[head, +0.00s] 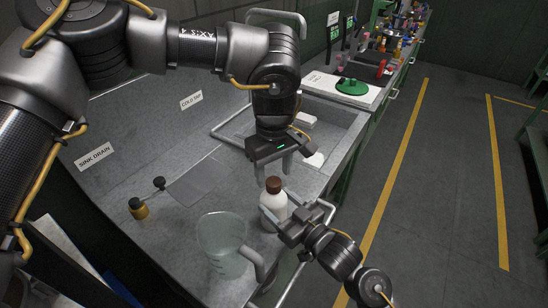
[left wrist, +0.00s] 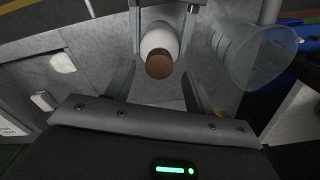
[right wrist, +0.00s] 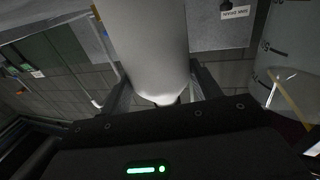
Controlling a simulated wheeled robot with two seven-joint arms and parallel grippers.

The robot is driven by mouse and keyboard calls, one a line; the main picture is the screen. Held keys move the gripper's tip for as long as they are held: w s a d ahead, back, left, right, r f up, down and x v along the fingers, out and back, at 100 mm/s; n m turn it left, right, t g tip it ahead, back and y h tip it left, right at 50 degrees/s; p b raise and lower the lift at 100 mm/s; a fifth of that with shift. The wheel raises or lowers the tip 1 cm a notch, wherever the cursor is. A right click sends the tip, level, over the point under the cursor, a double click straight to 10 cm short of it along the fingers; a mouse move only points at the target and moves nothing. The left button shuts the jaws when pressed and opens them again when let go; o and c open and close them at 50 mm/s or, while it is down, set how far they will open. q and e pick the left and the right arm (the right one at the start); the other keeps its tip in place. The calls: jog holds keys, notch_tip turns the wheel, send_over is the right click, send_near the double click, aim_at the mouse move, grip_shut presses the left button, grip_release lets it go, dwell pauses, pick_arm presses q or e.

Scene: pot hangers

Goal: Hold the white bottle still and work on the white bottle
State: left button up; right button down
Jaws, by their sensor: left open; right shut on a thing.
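The white bottle (head: 272,213) with a brown cap (head: 273,185) stands upright near the counter's front edge. My right gripper (head: 288,218) is shut around its body from the right. In the right wrist view the white body (right wrist: 150,45) fills the space between the fingers. My left gripper (head: 280,163) is open and empty above the bottle, fingers pointing down. In the left wrist view the brown cap (left wrist: 158,64) lies between and just beyond the open fingers, apart from them. The cap sits on the bottle.
A clear beaker (head: 222,245) stands close left of the bottle. A sink basin (head: 325,118) and its rail lie behind. Small valve knobs (head: 138,209) are at left. A white board (head: 340,90) with a green round item (head: 352,87) is further back. The counter's middle is clear.

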aim_at(274, 204)
pick_arm(q)
jog(key=shift+f, duration=1.4)
jog(key=shift+c, duration=0.2)
jog(key=c, duration=1)
jog(key=n, duration=1)
jog(key=o, duration=1.1)
